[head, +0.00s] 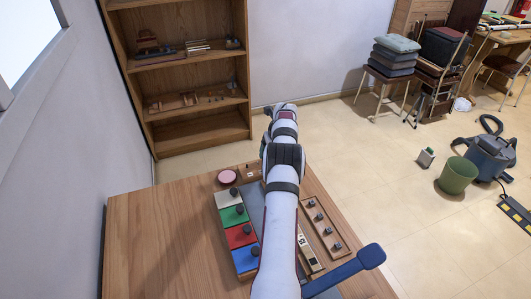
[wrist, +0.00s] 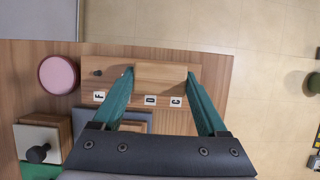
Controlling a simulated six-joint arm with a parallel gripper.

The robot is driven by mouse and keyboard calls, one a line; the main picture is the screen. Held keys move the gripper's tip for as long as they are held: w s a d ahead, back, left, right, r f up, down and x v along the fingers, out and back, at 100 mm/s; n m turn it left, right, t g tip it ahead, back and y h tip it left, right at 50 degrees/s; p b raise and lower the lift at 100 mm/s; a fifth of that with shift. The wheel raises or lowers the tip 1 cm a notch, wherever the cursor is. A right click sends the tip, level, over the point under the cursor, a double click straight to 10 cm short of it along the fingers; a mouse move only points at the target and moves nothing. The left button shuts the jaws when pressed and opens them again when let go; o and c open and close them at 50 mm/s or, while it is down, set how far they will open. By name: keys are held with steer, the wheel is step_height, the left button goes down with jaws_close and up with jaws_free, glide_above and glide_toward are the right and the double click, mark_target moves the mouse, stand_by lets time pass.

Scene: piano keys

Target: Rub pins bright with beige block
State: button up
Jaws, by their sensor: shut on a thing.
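My gripper (wrist: 159,73) has its teal fingers on either side of a beige wooden block (wrist: 160,77) in the wrist view, shut on it. The block is over a wooden strip (wrist: 215,70) at the table's far end; I cannot tell whether it touches the strip. A dark pin (wrist: 97,73) stands on the strip, left of the block. Letter tags, among them an F tag (wrist: 99,96) and a G tag (wrist: 176,101), lie along its near side. Any pins under the block are hidden. In the head view my arm hides the gripper and block; a pin (head: 247,167) shows beside the arm.
A pink round pad (wrist: 59,74) lies left of the strip. Coloured blocks with dark knobs, including a green one (head: 233,215), stand in a row left of my arm. A wooden rack (head: 325,228) with several grey knobs lies to the right. The table's left part is bare.

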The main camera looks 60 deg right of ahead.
steer(key=shift+s+d, duration=0.35)
steer(key=shift+s, duration=0.05)
steer(key=shift+w+a+f, duration=0.1)
steer(key=shift+w+a, duration=2.85)
step_height(320, 180, up, 8)
